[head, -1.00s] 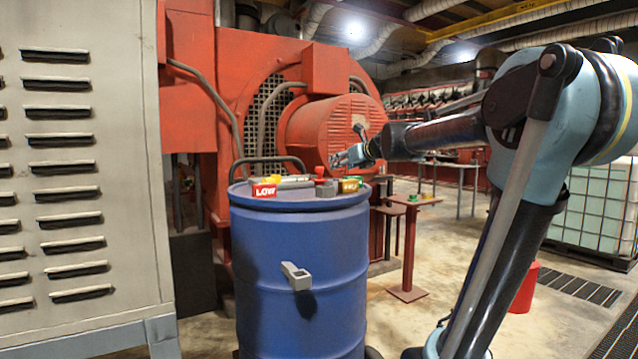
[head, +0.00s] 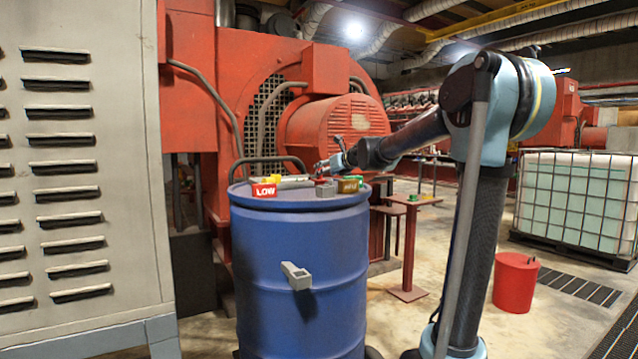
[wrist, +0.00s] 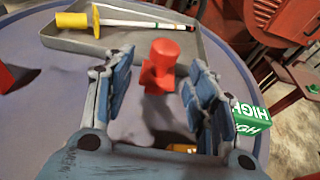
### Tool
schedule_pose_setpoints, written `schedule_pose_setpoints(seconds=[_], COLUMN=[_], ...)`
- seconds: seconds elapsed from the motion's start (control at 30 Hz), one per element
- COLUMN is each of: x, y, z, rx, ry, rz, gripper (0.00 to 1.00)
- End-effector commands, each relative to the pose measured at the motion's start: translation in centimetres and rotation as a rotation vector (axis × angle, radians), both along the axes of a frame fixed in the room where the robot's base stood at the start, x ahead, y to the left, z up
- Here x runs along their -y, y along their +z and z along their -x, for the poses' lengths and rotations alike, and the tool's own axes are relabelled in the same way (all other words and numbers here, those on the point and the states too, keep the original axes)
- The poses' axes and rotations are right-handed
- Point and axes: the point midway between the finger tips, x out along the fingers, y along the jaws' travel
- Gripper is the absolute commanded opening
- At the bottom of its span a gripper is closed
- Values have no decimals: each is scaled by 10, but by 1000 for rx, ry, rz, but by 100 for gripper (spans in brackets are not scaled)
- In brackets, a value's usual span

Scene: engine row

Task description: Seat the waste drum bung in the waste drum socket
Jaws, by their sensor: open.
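A red bung-like piece (wrist: 163,62) with a round head and a wider foot stands on the drum top in the wrist view. My gripper (wrist: 160,72) is open, with its two blue fingers on either side of the piece and a gap to each. In the head view my gripper (head: 323,168) is low over the back right of the blue drum's (head: 295,255) lid, and the red piece is mostly hidden there. A grey bracket with a square opening (head: 297,276) sticks out from the drum's front. I cannot tell whether it is the socket.
A grey tray (wrist: 75,43) holds a yellow-ended stick (wrist: 140,24). A louvred cabinet (head: 80,180) stands left.

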Motion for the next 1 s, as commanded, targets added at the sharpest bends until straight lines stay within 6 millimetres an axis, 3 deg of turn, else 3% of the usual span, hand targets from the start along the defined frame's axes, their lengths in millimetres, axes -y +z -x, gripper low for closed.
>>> schedule_pose_setpoints(seconds=[0.5, 0.83, 0.87, 1.0], x=[-22, -25, -25, -25], y=[-14, -16, -16, -16], z=[-40, -44, -44, -43], rx=[0, 0, 0, 0], ry=[1, 0, 0, 0], rz=[1, 0, 0, 0], gripper=[52, 52, 50, 18])
